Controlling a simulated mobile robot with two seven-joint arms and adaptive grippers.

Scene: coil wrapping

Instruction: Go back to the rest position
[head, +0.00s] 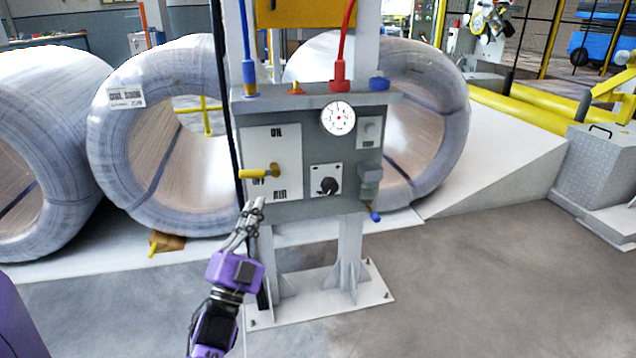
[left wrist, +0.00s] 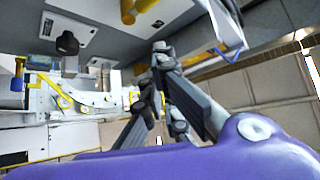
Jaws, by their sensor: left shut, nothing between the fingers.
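My left gripper (head: 254,208) is shut and empty, in front of the lower left of the grey control box (head: 300,205). Its fingertips are just below a yellow lever (head: 260,173) on the box's white plate; I cannot tell whether they touch the box. In the left wrist view the gripper (left wrist: 157,70) has its fingers together, with the underside of the box and a black knob (left wrist: 67,43) beyond. My right gripper is not in view.
The box stands on a white post with a bolted base plate (head: 375,287). Large wrapped coils (head: 125,175) lie behind it. A white ramp (head: 490,165) and a grey metal block (head: 598,165) are at the right. The grey floor (head: 480,290) at front right is clear.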

